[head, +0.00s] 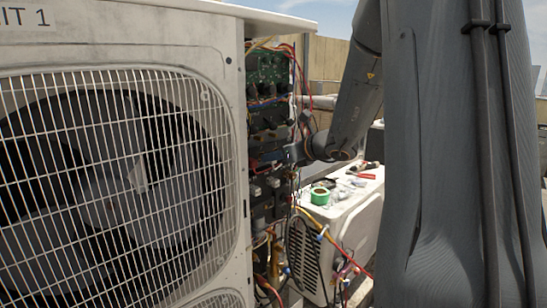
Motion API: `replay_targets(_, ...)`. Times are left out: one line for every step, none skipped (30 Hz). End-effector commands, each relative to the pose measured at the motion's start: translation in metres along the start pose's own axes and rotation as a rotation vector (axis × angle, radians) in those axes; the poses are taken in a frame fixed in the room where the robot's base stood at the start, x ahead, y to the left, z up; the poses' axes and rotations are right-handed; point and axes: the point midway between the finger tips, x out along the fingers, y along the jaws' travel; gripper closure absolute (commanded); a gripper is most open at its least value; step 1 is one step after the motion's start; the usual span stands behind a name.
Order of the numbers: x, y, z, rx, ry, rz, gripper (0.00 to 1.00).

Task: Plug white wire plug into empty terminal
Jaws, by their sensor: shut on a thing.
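My gripper (272,160) reaches from the right into the open side bay of the condenser unit (240,140). It is level with the row of terminals below the green circuit board (266,66). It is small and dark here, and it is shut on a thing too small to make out. I cannot pick out the white wire plug for certain. Small pale blocks (272,182) sit just below my gripper. I cannot tell which terminal is empty.
Loose red, yellow and blue wires (322,234) hang below the bay. A second white unit (345,215) stands behind on the right, with a green tape roll (320,195) and tools on top. The fan grille (120,180) fills the left.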

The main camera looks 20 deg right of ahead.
Motion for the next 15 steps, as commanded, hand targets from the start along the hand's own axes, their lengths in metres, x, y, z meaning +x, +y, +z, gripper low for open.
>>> replay_targets(-0.0001, 0.0, 0.0, 0.0, 0.0, 0.0, 1.0)
replay_targets(-0.0001, 0.0, 0.0, 0.0, 0.0, 0.0, 1.0)
replay_targets(0.0, 0.0, 0.0001, 0.0, 0.0, 0.0, 1.0)
replay_targets(0.0001, 0.0, 0.0001, 0.0, 0.0, 0.0, 1.0)
replay_targets(0.0003, 0.0, 0.0001, 0.0, 0.0, 0.0, 1.0)
replay_targets(0.0006, 0.0, 0.0002, 0.0, 0.0, 0.0, 1.0)
replay_targets(0.0008, 0.0, 0.0003, 0.0, 0.0, 0.0, 1.0)
replay_targets(0.0012, 0.0, 0.0004, 0.0, 0.0, 0.0, 1.0)
replay_targets(0.0017, 0.0, 0.0006, 0.0, 0.0, 0.0, 1.0)
replay_targets(0.0021, 0.0, 0.0007, 0.0, 0.0, 0.0, 1.0)
replay_targets(0.0025, 0.0001, 0.0009, 0.0, 0.0, 0.0, 1.0)
replay_targets(0.003, 0.0, 0.0011, -0.001, 0.0, 0.0, 1.0)
replay_targets(0.0034, 0.0, 0.0012, -0.001, 0.0, 0.0, 1.0)
replay_targets(0.0038, 0.0, 0.0013, -0.001, 0.0, 0.0, 1.0)
replay_targets(0.0043, 0.0, 0.0015, -0.001, 0.0, 0.0, 1.0)
